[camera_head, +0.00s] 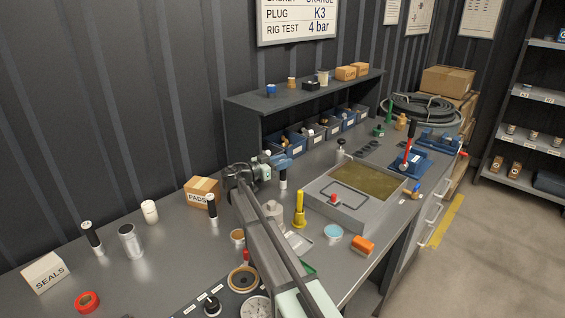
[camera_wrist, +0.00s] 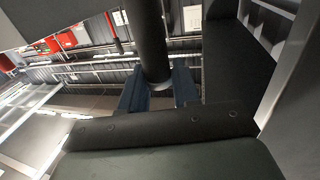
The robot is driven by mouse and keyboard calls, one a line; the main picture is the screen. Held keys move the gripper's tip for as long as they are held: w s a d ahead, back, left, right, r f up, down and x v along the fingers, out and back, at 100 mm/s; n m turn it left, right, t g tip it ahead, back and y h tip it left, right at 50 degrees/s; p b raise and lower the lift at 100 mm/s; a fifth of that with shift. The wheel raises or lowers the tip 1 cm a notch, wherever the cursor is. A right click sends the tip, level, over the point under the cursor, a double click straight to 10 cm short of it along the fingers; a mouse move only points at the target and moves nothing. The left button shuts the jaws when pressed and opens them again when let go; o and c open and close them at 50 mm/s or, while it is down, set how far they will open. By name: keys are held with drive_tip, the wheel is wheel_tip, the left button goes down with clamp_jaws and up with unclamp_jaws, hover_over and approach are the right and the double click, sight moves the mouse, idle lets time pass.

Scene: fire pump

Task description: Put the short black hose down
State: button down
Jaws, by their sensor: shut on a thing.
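My gripper (camera_head: 279,160) is at the rear middle of the bench, in front of the shelf unit. Its blue jaws (camera_wrist: 157,90) are shut on the short black hose (camera_wrist: 152,40), a dark cylinder that runs between them in the wrist view. In the head view the hose (camera_head: 283,174) hangs roughly upright below the jaws, with a pale lower end. Its upper part is partly hidden by the jaws. I cannot tell whether its lower end touches the grey bench (camera_head: 170,262).
A black-and-white piece (camera_head: 211,206) stands left of my arm by the PADS box (camera_head: 202,190). Another (camera_head: 92,238) stands farther left. The grey test rig (camera_head: 350,208) and yellow part (camera_head: 299,210) are to the right. Blue bins (camera_head: 312,132) line the shelf behind.

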drive_tip(key=shift+f, duration=0.1)
drive_tip(key=c, duration=0.8)
unclamp_jaws()
drive_tip(key=shift+s+a, duration=0.2)
drive_tip(key=shift+a, duration=0.15)
wheel_tip(320, 180, up, 7)
drive_tip(key=s+a, duration=0.1)
drive_tip(key=a, duration=0.1)
drive_tip(key=shift+d, duration=0.1)
